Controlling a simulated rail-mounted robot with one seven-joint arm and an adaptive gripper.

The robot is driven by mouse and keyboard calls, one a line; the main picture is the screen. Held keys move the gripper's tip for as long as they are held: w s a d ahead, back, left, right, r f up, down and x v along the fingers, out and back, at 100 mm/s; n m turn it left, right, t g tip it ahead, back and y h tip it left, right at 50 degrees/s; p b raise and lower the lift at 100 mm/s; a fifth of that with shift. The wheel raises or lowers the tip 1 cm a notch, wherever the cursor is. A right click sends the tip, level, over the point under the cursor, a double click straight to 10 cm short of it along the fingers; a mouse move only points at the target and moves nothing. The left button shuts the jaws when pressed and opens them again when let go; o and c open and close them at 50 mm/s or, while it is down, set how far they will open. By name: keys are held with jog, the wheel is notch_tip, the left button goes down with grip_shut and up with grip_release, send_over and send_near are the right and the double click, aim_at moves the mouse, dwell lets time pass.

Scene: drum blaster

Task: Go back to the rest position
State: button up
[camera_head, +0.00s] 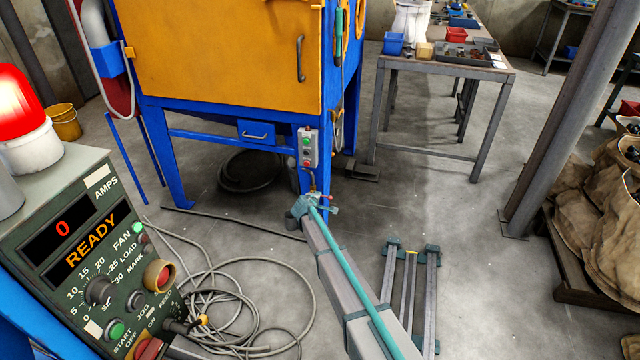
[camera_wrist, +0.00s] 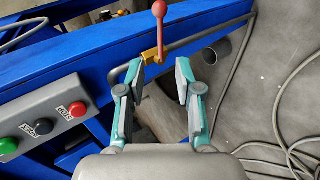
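In the wrist view, my gripper (camera_wrist: 158,76) is open. Its two teal fingers with grey pads stand apart, with nothing held between them. Just past the fingertips is a small lever (camera_wrist: 160,30) with a red ball knob and a yellow bracket, by a blue beam (camera_wrist: 75,60). I cannot tell whether the fingers touch it. A grey control box (camera_wrist: 42,122) with red, black and green buttons lies left of the fingers. In the head view, my arm reaches toward the blue cabinet's front right leg, below the control box (camera_head: 308,147); finger detail there is too small to read.
The blaster cabinet (camera_head: 220,50) has an orange door. A panel (camera_head: 90,260) reading READY stands at the left. Loose cables (camera_head: 240,300) lie on the floor. A workbench (camera_head: 440,70) is at the back, and a steel post (camera_head: 570,110) and sacks (camera_head: 615,215) are at the right.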

jog(key=s+d+f+m+g, duration=0.5)
jog(key=s+d, duration=0.3)
jog(key=s, duration=0.9)
jog(key=s+d+f+m+g+h, duration=0.15)
jog(key=s+d+f+g, duration=0.4)
jog(key=s, duration=1.05)
jog(key=s+d+f+m+g, duration=0.4)
jog(key=s+d+f, duration=0.45)
jog(key=s, duration=0.85)
jog(key=s+d+r+m+g+y, duration=0.1)
jog(key=s+d+m+g+y, duration=0.15)
jog(key=s, duration=1.25)
jog(key=s+d+r+m+g+y, duration=0.1)
jog(key=s+d+r+m+g, duration=0.2)
jog(key=s, duration=1.2)
jog(key=w+r+t+p, duration=0.2)
jog(key=w+r+p, duration=0.1)
jog(key=r+p, duration=1)
jog(key=p, duration=0.4)
jog(key=shift+w+d+r+n+p, duration=0.2)
jog(key=shift+d+r+n+p, duration=0.1)
jog(key=shift+r+p, duration=0.1)
jog(key=shift+o, duration=0.3)
jog(key=shift+a, duration=0.1)
